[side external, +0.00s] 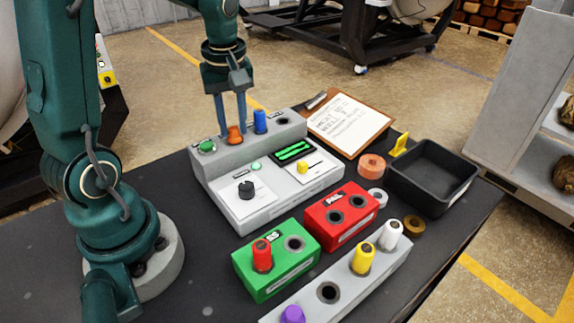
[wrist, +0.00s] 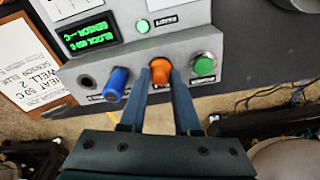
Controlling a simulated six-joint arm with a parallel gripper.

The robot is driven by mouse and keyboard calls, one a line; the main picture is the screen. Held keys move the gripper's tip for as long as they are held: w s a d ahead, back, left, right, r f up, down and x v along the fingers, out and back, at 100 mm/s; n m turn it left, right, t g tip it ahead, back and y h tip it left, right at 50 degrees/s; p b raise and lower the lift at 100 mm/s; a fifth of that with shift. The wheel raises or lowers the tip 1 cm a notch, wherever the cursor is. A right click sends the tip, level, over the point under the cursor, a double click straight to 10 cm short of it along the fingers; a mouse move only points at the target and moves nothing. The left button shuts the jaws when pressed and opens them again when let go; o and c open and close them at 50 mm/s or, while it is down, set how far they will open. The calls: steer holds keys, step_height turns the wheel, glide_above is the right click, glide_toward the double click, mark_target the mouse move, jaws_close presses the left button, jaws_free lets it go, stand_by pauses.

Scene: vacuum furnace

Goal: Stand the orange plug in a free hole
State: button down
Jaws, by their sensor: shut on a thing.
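My gripper (side external: 231,124) reaches down over the raised back ledge of the grey console (side external: 225,152). Its two fingers are shut on the orange plug (side external: 235,136). In the wrist view the orange plug (wrist: 160,70) is between the fingertips, at the ledge beside the blue plug (wrist: 117,80). Its lower end is hidden, so I cannot tell whether it is still seated. Empty holes show on the ledge (side external: 281,119), in the green block (side external: 294,243), in the red block (side external: 334,215) and in the light grey rail (side external: 328,292).
A red plug (side external: 262,255) stands in the green block. Purple (side external: 292,314), yellow (side external: 362,259) and white (side external: 390,235) plugs stand in the rail. A green button (wrist: 204,65) flanks the orange plug. A black bin (side external: 433,177) and clipboard (side external: 347,122) lie at right and behind.

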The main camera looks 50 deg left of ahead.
steer(key=shift+c, duration=0.7)
jaws_free()
steer(key=shift+r, duration=2.5)
